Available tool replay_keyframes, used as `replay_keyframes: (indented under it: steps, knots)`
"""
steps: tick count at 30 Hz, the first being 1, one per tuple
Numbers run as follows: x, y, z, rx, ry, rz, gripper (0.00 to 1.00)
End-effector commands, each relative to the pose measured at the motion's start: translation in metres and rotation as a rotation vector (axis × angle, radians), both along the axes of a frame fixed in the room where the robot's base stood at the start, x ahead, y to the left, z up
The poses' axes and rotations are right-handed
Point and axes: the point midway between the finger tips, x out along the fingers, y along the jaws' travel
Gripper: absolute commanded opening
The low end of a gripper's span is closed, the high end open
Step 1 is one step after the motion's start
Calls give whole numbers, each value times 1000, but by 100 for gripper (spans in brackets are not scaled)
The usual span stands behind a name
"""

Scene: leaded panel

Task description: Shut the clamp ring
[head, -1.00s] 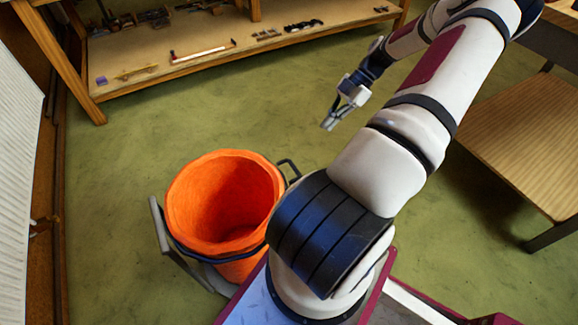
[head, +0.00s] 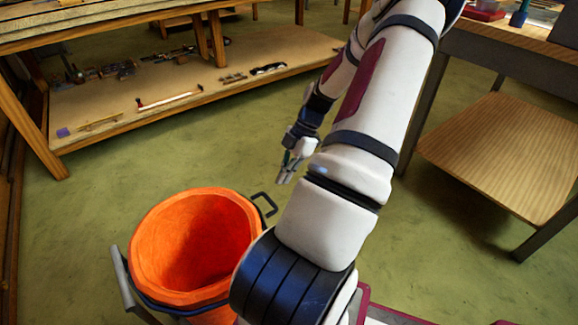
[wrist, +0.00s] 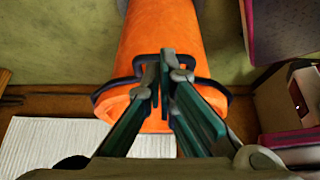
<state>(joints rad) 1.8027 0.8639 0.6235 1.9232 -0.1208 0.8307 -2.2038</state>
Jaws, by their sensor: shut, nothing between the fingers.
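An orange bucket (head: 155,250) stands low in the head view, open at the top. A dark band (head: 185,306) runs around it below the rim; I cannot tell whether this is the clamp ring or whether it is shut. A dark loop handle (head: 265,204) sticks out at its right, and a grey bar (head: 120,270) at its left. My gripper (head: 284,181) is shut and empty, beyond and right of the bucket. In the wrist view, my gripper's fingertips (wrist: 163,76) overlap the orange bucket (wrist: 160,35); contact cannot be told.
A wooden bench with a low shelf (head: 200,112) holding several tools stands behind. A wooden table with a lower shelf (head: 505,150) stands at the right. Green floor (head: 110,190) is clear between them. A white ribbed panel (wrist: 60,145) shows in the wrist view.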

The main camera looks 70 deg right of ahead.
Motion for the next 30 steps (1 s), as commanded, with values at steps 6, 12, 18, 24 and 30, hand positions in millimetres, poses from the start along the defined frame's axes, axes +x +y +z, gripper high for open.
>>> replay_keyframes:
  steps: [6, 12, 18, 24, 30]
  knots:
    - [9, 16, -33, 2, 0, 0, 0]
    - [13, 22, -43, 0, 0, -1, 0]
    - [13, 22, -44, 0, 0, -1, 0]
    - [13, 23, -45, 1, -1, -1, 0]
    - [15, 26, -67, 4, -1, 0, 0]
